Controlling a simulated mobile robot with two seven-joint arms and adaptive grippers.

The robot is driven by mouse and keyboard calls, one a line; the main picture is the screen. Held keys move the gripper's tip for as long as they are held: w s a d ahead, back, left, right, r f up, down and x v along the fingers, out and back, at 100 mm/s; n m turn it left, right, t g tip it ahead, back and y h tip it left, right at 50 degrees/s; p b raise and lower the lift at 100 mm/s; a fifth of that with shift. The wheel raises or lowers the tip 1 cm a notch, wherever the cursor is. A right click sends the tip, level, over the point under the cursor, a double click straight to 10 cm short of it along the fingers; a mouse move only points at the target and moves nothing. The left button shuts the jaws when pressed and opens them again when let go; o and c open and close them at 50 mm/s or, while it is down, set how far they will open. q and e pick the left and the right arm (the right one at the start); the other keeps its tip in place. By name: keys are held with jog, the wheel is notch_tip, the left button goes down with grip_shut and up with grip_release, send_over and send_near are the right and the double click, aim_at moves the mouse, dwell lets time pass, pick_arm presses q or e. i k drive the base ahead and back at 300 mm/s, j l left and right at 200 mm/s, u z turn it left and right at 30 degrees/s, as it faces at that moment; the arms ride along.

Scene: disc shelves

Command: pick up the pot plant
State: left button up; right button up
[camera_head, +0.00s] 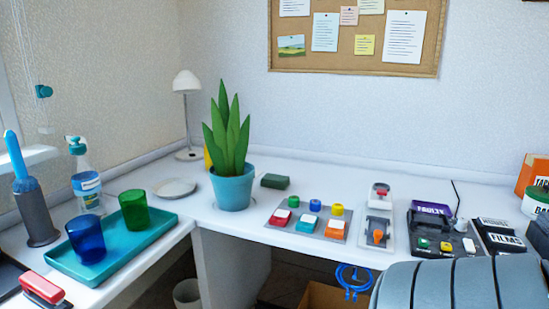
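The pot plant (232,188) stands upright on the white desk, left of the middle in the head view. It has tall pointed green leaves (227,130) in a teal round pot. It sits near the inner corner of the desk, close to the front edge. Nothing holds it and its front is unobstructed. Neither of my grippers shows in the head view.
Left of the plant are a white plate (175,188), a lamp (187,110), and a teal tray (125,245) with blue and green cups. A dark green block (274,181) and a button board (308,219) lie to its right. A grey ribbed chair back (465,285) fills the lower right.

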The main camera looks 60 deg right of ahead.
aim_at(228, 146)
jog(key=z, duration=1.5)
jog(key=i+z, duration=0.1)
